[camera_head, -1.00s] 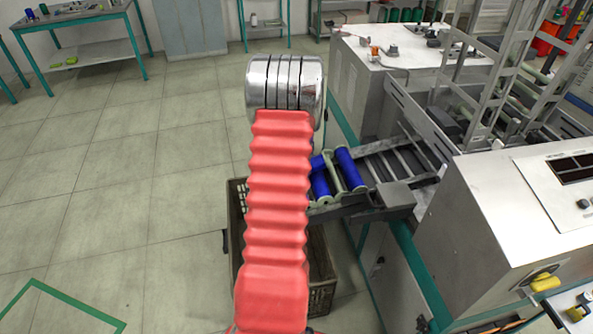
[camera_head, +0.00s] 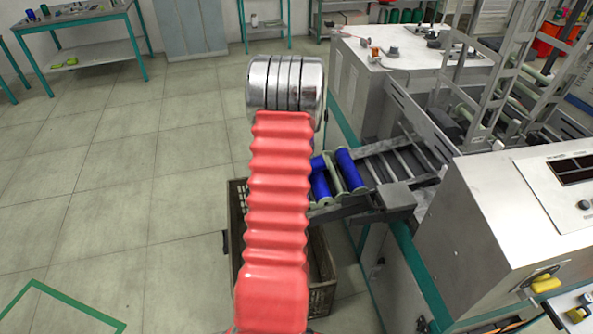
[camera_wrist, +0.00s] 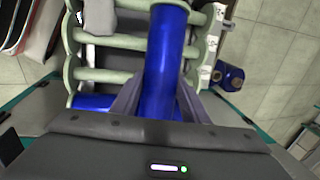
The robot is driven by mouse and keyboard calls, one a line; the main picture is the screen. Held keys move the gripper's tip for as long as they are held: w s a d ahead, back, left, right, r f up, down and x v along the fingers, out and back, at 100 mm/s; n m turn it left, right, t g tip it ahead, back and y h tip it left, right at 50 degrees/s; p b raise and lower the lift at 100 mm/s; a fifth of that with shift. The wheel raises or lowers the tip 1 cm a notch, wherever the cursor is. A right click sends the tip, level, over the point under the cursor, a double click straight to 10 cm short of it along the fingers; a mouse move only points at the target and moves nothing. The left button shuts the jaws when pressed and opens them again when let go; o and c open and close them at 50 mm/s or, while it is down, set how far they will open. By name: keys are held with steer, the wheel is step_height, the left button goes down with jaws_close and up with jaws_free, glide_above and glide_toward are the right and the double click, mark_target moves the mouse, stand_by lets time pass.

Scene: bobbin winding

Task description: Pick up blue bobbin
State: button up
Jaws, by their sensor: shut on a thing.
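In the wrist view a blue bobbin (camera_wrist: 165,55) stands lengthwise between the two fingers of my gripper (camera_wrist: 157,98), which are shut on its sides. A second blue piece (camera_wrist: 95,102) shows at lower left, partly hidden by my gripper. In the head view two blue bobbins, one at left (camera_head: 320,182) and one at right (camera_head: 350,170), lie on the machine's chute. My arm covers my gripper in that view, and I cannot tell which of these bobbins it holds. The held bobbin still appears close to the pale green rack (camera_wrist: 115,42).
A dark crate (camera_head: 236,262) stands on the floor below the chute, partly behind my arm. The winding machine (camera_head: 480,230) fills the right side. A dark blue round-ended object (camera_wrist: 230,77) lies right of the rack.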

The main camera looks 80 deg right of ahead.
steer(key=v, duration=0.3)
steer(key=d+v, duration=0.1)
steer(key=v, duration=0.2)
steer(key=w+d+v, duration=0.1)
steer(key=v, duration=0.3)
steer(key=shift+r, duration=0.15)
steer(key=w+a+f+n+y, duration=0.1)
steer(key=w+a+f+n, duration=0.1)
steer(key=w+a+n, duration=0.5)
steer(key=w+a+f+n+t+y, duration=0.1)
steer(key=w+a+f+n, duration=0.2)
steer(key=w+a, duration=0.9)
steer(key=w+a+f+n+y, duration=0.15)
steer(key=w+a+n, duration=0.35)
steer(key=w, duration=0.7)
steer(key=w+a+f+n, duration=0.2)
steer(key=a+n, duration=0.3)
steer(key=a, duration=0.8)
steer(key=w+a+f+n+g+y, duration=0.1)
steer(key=a+n, duration=0.4)
steer(key=a, duration=0.8)
steer(key=w+a+f+n+g, duration=0.1)
steer(key=w+a+f+n, duration=0.3)
steer(key=a, duration=0.9)
steer(key=shift+a+n, duration=0.4)
steer(key=shift+n, duration=0.3)
steer(key=shift+a, duration=0.1)
